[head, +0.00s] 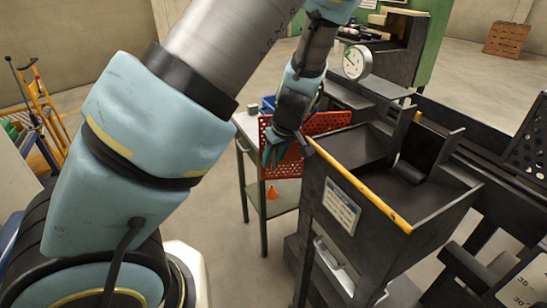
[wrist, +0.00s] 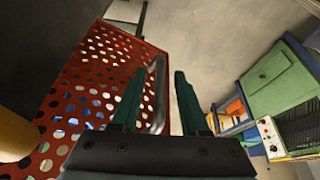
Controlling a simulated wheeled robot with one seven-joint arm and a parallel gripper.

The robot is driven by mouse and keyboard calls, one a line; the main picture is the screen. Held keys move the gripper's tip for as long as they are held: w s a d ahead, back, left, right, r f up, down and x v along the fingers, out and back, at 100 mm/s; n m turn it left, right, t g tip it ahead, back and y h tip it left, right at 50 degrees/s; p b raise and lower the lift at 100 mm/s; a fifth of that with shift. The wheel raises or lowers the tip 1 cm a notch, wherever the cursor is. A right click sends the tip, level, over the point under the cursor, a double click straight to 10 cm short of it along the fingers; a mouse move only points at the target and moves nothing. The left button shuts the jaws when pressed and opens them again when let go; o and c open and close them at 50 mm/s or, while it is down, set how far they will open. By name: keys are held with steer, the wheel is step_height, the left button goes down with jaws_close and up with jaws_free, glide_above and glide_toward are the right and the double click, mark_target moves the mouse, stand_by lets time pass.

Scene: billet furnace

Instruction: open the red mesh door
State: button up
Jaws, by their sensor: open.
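The red mesh door (head: 330,122) is a perforated red panel at the left side of the dark machine in the head view. It fills much of the left of the wrist view (wrist: 85,95). A grey bar handle (wrist: 159,95) stands on its right edge. My gripper (head: 284,150) is in front of the door and hides part of it. In the wrist view my gripper (wrist: 160,80) is open, with the handle appearing between its two dark green fingers, nearer the left one. I cannot tell whether either finger touches it.
A dark hopper with a yellow front bar (head: 360,187) stands right of the door. A grey side table (head: 247,126) with a blue bin is behind the door. A round gauge (head: 357,62) sits above. Floor at lower left of the hopper is clear.

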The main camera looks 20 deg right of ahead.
steer(key=v, duration=1)
steer(key=shift+r, duration=0.35)
steer(key=shift+s, duration=0.1)
steer(key=s+a+m+g, duration=0.1)
steer(key=a+m, duration=0.1)
steer(key=a, duration=1)
steer(key=s+a+m+g+h, duration=0.1)
steer(key=s+a+m, duration=0.1)
steer(key=a, duration=1.1)
steer(key=shift+s+r+g+h, duration=0.3)
steer(key=shift+r+g, duration=0.1)
steer(key=shift+o, duration=0.2)
steer(key=shift+a, duration=0.15)
